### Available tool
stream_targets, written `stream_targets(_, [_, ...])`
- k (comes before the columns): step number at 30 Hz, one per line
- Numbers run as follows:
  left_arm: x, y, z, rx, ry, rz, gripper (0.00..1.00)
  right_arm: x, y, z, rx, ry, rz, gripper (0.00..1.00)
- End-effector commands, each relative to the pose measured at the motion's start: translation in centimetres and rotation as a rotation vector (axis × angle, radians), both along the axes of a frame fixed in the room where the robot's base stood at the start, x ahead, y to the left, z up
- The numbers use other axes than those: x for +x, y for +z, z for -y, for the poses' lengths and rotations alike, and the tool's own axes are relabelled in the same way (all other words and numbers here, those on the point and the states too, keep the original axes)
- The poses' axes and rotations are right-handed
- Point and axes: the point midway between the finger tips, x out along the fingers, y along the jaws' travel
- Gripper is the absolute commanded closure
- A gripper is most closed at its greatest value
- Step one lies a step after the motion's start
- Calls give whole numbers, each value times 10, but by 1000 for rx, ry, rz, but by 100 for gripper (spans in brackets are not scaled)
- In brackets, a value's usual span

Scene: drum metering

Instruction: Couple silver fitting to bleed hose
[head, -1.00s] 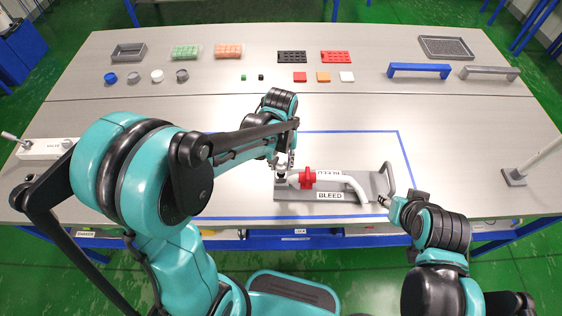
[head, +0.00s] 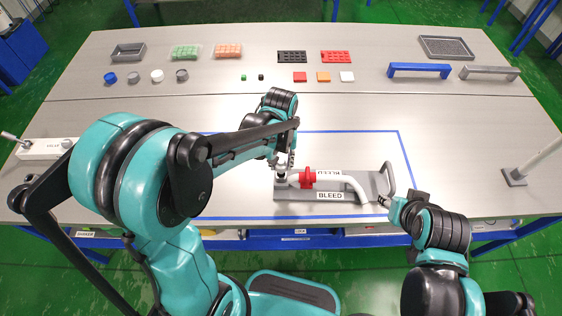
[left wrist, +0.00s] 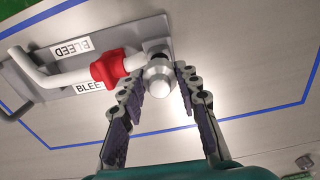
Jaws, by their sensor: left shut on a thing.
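The bleed board (head: 300,195) is a grey plate marked BLEED near the table's front edge. It carries a white bleed hose (head: 356,187) and a red valve (head: 307,178). The silver fitting (left wrist: 160,83) is at the left end of the line in the head view, against a grey block on the board. My left gripper (head: 283,165) is shut on it from above. In the left wrist view its fingers (left wrist: 160,85) stand on both sides of the fitting. My right gripper (head: 386,201) is by the board's grey handle (head: 389,178); whether it grips is unclear.
A blue outline (head: 400,150) surrounds the work area. Caps, coloured blocks, trays and blue and grey handles (head: 419,69) stand at the back. A white device (head: 45,149) is at the left edge and a post (head: 515,176) at the right.

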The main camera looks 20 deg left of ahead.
Motion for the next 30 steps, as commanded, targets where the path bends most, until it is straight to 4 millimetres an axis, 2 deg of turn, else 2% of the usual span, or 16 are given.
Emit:
stream_targets(11, [0, -2, 0, 0, 0, 0, 100, 0, -2, 0, 0, 0, 0, 60])
stream_targets(30, [0, -18, 0, 0, 0, 0, 100, 0, -15, 0, 0, 0, 0, 60])
